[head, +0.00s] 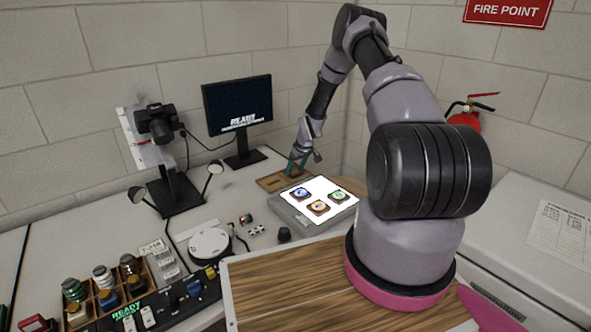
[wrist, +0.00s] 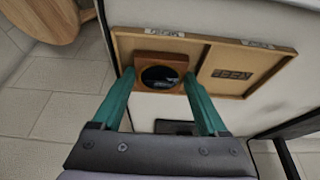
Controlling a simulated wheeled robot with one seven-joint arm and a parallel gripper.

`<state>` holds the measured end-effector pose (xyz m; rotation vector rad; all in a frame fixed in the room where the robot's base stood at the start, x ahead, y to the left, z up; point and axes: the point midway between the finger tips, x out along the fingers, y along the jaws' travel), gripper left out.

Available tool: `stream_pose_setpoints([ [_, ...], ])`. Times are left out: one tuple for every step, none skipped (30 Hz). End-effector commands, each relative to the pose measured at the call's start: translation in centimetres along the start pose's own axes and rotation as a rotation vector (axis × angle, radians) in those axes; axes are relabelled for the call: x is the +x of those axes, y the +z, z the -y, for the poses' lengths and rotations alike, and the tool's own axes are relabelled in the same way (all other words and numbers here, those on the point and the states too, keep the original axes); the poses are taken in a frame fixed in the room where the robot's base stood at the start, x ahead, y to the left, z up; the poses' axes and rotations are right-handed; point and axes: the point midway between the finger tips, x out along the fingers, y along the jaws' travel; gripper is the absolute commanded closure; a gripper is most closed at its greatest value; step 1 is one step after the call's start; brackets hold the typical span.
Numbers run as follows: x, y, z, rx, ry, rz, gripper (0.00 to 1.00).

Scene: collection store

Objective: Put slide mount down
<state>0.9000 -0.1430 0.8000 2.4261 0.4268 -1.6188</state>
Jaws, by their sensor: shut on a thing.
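My gripper (wrist: 158,80) is shut on a slide mount (wrist: 144,58), a brown square frame with a dark round window, held between its teal fingers. The mount is over or in the left compartment of a shallow wooden tray (wrist: 190,45) in the wrist view; I cannot tell whether it touches the floor of the tray. The right compartment holds only a dark printed label. In the head view my gripper (head: 298,164) is at the tray (head: 268,183), and the held mount cannot be made out there.
A lit light box (head: 290,212) with three slide mounts (head: 318,207) stands just in front of the tray. A monitor (head: 238,105) and a camera stand (head: 176,195) are to the left. A round white device (head: 208,244), small jars (head: 103,276) and a black control panel (head: 150,310) are nearer.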

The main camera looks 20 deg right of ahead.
Motion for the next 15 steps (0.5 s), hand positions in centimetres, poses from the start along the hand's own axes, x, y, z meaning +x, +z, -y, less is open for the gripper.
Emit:
stream_pose_setpoints([
  [0.00, 0.03, 0.00, 0.000, 0.000, 0.000, 0.87],
  [0.02, 0.04, 0.01, 0.000, 0.000, 0.001, 0.87],
  [0.09, 0.08, 0.01, 0.000, 0.000, 0.001, 0.87],
  [0.17, 0.11, 0.01, 0.000, -0.001, 0.001, 0.87],
  [0.26, 0.15, 0.01, 0.000, -0.001, 0.001, 0.87],
  [0.27, 0.15, 0.00, 0.000, 0.000, 0.001, 0.16],
  [0.25, 0.14, 0.00, 0.000, 0.000, 0.001, 0.11],
  [0.25, 0.14, 0.00, 0.000, 0.000, 0.001, 0.11],
  [0.25, 0.15, 0.00, 0.000, 0.000, 0.001, 0.11],
  [0.25, 0.15, 0.00, 0.000, 0.000, 0.001, 0.11],
  [0.25, 0.15, 0.00, 0.000, 0.000, 0.001, 0.11],
  [0.24, 0.15, 0.00, 0.000, 0.000, 0.001, 0.11],
  [0.24, 0.15, 0.00, 0.000, 0.000, 0.001, 0.11],
  [0.24, 0.15, 0.00, 0.001, 0.000, 0.001, 0.11],
  [0.22, 0.14, 0.00, 0.000, 0.000, 0.001, 0.11],
])
